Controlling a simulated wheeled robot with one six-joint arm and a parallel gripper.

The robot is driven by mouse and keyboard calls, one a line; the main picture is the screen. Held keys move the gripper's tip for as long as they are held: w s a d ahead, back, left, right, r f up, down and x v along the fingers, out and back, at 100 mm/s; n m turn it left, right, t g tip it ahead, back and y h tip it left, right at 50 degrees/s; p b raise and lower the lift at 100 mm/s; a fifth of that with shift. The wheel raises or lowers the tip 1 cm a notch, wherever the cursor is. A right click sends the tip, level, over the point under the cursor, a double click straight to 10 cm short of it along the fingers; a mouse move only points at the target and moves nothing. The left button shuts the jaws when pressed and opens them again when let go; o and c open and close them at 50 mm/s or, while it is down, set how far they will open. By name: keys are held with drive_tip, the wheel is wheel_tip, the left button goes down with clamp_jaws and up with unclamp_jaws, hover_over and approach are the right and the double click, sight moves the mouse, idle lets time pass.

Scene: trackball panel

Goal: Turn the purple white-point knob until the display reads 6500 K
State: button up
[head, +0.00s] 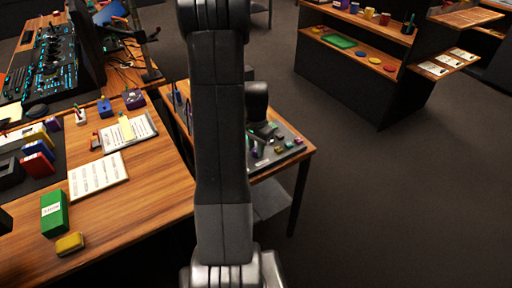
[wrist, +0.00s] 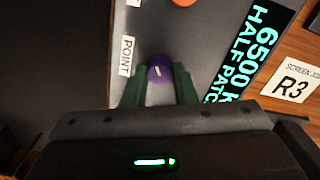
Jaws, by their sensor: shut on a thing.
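The purple knob (wrist: 160,70) is in the upper middle of the wrist view, with a pale pointer mark on its top. My gripper (wrist: 158,85) is shut on it, one dark green finger on each side. A label reading "POINT" (wrist: 127,56) is left of the knob. The display (wrist: 245,50), right of the knob, reads "6500 K" with "HALF PATCH" below, partly cut off. In the head view my gripper (head: 262,130) is over the trackball panel (head: 287,152), and my arm hides part of the panel.
In the wrist view an orange-red round thing (wrist: 183,2) is at the top edge, and a card marked "R3" (wrist: 291,86) lies to the right. In the head view a wooden desk (head: 150,190) with papers and boxes is on the left. Open floor (head: 400,200) is on the right.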

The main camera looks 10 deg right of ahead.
sight(256, 150)
drive_tip(key=o, duration=1)
wheel_tip(256, 150, up, 14)
drive_tip(key=shift+f, duration=0.1)
wheel_tip(256, 150, down, 14)
idle(0.7)
